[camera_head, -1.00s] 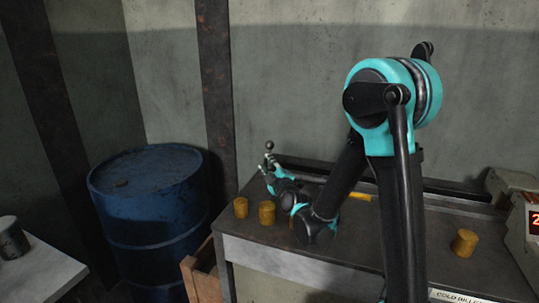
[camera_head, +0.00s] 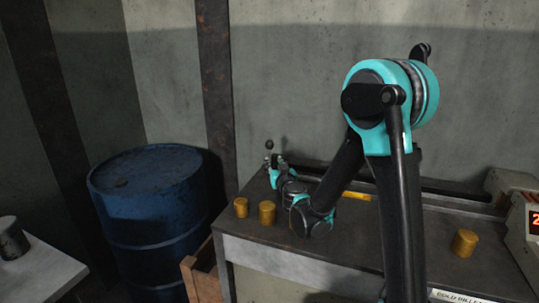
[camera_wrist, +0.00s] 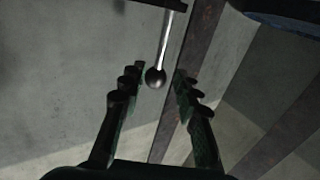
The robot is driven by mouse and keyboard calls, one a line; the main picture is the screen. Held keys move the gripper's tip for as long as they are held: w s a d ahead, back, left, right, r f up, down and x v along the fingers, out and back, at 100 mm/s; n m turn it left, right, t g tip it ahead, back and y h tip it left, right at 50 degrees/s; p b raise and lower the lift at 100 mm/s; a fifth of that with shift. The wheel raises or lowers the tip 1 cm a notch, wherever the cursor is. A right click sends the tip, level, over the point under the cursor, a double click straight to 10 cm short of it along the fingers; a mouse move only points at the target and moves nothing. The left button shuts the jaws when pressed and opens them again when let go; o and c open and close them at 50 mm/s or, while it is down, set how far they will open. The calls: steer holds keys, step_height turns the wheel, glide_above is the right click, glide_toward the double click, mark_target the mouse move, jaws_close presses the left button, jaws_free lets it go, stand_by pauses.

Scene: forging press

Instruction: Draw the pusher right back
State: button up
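The pusher's handle shows as an upright rod with a dark ball knob (camera_head: 269,145) at the left end of the bench's back rail. In the wrist view the ball knob (camera_wrist: 155,77) and its pale rod lie between the tips of my gripper (camera_wrist: 157,88). The fingers are open, with a gap on both sides of the knob. In the head view my gripper (camera_head: 275,172) is at the left end of the bench, beside the rod, and partly hides its lower part. The yellow piece (camera_head: 357,196) by the rail is partly hidden by my arm.
Two brass-coloured billets (camera_head: 241,207) stand at the bench's front left, close to my wrist. Another billet (camera_head: 464,242) stands at the right near a box with a red display (camera_head: 533,220). A blue drum (camera_head: 150,215) stands left of the bench (camera_head: 300,255).

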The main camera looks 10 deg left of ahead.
mark_target(270, 154)
steer(key=x, duration=0.8)
steer(key=shift+w+a, duration=0.1)
steer(key=shift+w, duration=0.1)
steer(key=shift+c, duration=0.5)
jaws_close()
